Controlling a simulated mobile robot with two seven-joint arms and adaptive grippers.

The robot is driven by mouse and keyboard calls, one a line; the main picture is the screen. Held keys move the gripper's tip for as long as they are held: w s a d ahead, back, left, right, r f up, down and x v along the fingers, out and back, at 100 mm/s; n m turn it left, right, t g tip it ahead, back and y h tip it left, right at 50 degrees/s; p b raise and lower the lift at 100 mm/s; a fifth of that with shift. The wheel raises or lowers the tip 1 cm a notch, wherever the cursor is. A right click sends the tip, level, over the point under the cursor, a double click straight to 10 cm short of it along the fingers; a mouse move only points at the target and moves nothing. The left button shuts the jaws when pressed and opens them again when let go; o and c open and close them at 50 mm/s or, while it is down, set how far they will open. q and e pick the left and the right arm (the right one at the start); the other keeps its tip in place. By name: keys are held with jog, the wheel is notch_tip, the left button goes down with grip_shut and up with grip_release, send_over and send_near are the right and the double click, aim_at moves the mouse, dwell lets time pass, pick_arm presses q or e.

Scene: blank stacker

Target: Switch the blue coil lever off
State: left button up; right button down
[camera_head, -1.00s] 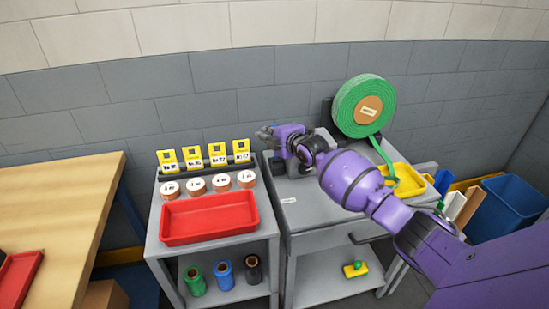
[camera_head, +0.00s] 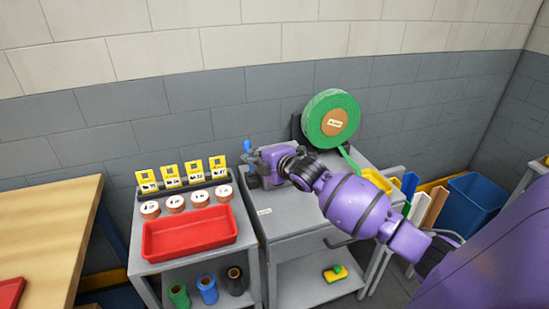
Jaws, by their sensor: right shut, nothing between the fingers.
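The blue coil lever (camera_head: 247,145) shows as a small blue handle, roughly upright, at the back left of the grey cart, just left of my right gripper. The mechanism it belongs to is mostly hidden behind the gripper. My right gripper (camera_head: 252,169) is shut and empty, with its dark fingers pointing left close to the lever. I cannot tell whether they touch it. The green coil (camera_head: 333,117) stands upright at the back of the cart, with its strip hanging down behind my right arm. My left gripper is out of view.
A red tray (camera_head: 190,253), several labelled rolls and yellow cards sit on the left cart (camera_head: 150,268). A yellow tray (camera_head: 376,179) is partly hidden behind my arm. A blue bin (camera_head: 474,205) stands right.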

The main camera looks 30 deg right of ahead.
jog(key=r+v, duration=0.1)
jog(key=v, duration=0.9)
jog(key=s+a+f+m+g, duration=0.1)
jog(key=s+a+f+m, duration=0.25)
jog(key=s+f, duration=0.35)
jog(key=s+a+f+m+g, duration=0.15)
jog(key=s+f+m, duration=0.25)
jog(key=f, duration=0.5)
jog(key=s+a+f+m, duration=0.4)
jog(key=s+f, duration=0.2)
jog(key=f, duration=0.1)
jog(key=s+a+f+m+g, duration=0.2)
jog(key=s+f, duration=0.4)
jog(key=s, duration=0.5)
jog(key=s+a+f+m+g+p, duration=0.1)
jog(key=s+a+f+m, duration=0.3)
jog(key=s, duration=0.8)
notch_tip(320, 180, down, 2)
jog(key=shift+a+f+g+h, duration=0.1)
jog(key=shift+a+g+h, duration=0.3)
jog(key=shift+a, duration=0.75)
